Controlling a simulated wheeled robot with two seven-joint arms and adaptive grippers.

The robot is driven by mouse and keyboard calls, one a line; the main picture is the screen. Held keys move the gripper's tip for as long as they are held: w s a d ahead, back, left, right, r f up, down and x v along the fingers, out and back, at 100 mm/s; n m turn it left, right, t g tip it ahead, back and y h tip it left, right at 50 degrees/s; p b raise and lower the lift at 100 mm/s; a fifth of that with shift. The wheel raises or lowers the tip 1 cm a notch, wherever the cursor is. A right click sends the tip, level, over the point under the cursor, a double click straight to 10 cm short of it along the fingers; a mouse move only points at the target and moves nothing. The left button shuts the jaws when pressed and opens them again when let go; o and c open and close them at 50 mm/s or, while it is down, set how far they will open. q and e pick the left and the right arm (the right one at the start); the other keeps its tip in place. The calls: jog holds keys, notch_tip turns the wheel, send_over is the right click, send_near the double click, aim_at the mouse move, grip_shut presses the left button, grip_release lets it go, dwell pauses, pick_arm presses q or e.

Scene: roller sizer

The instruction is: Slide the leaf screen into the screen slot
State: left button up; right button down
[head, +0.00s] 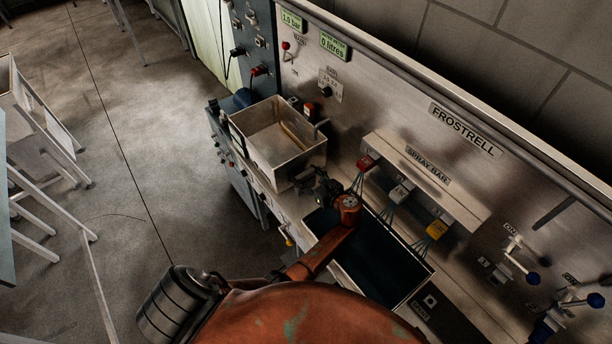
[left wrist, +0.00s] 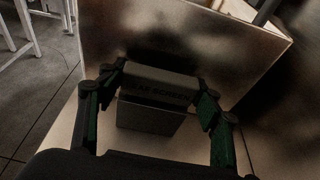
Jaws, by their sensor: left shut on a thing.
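The leaf screen's labelled grey block (left wrist: 158,84) is in the middle of the left wrist view, with a second grey face below it. My left gripper (head: 318,187) is beside the near right corner of the steel tank (head: 262,158) in the head view. In the left wrist view its fingers are on both sides of the leaf screen block, shut on it. The tank's wall (left wrist: 185,45) stands right behind the block. In the head view the gripper hides the leaf screen. I cannot make out the screen slot. My right gripper is not in view.
A dark open trough (head: 375,262) lies right of the gripper, under the spray bar housing (head: 425,180) with its red, white and yellow blocks. A red valve (head: 309,110) is behind the tank. Blue-handled taps (head: 533,278) are at far right.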

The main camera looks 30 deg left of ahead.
pick_arm(q)
jog(key=shift+f, duration=0.4)
jog(key=o, duration=1.3)
jog(key=shift+c, duration=0.2)
jog(key=v, duration=0.7)
jog(key=shift+d, duration=0.25)
jog(key=shift+s, duration=0.1)
